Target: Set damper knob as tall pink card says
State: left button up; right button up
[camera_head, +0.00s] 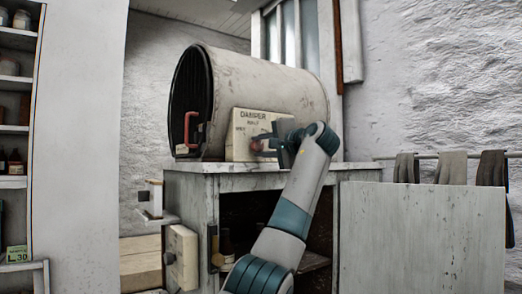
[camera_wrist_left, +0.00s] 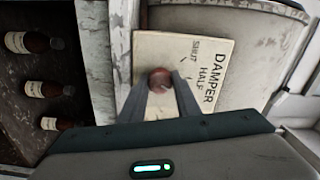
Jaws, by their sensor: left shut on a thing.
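The damper knob, round and dull red, shows in the left wrist view (camera_wrist_left: 160,81) and in the head view (camera_head: 256,146). It sits on a cream panel (camera_head: 238,152) lettered DAMPER in front of the big drum; in the left wrist view SHUT and HALF can also be read on this panel (camera_wrist_left: 212,55). My left gripper (camera_head: 268,144) is shut on the knob, one finger on each side of it in the left wrist view (camera_wrist_left: 161,92). The knob's pointer is hard to make out. No tall pink card shows in either view. My right gripper is out of view.
The pale drum (camera_head: 265,90) lies on a worn cabinet (camera_head: 195,192) with bottles inside (camera_wrist_left: 40,42). A small greenish card marked L 30 (camera_head: 17,254) stands at the far left. Cloths (camera_head: 450,167) hang on a rail at right.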

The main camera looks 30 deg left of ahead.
pick_arm(q)
jog(key=shift+m+b, duration=0.3)
jog(key=shift+m, duration=0.9)
jog(key=o, duration=1)
jog(key=shift+w, duration=0.1)
jog(key=shift+o, duration=0.2)
jog(key=shift+d, duration=0.15)
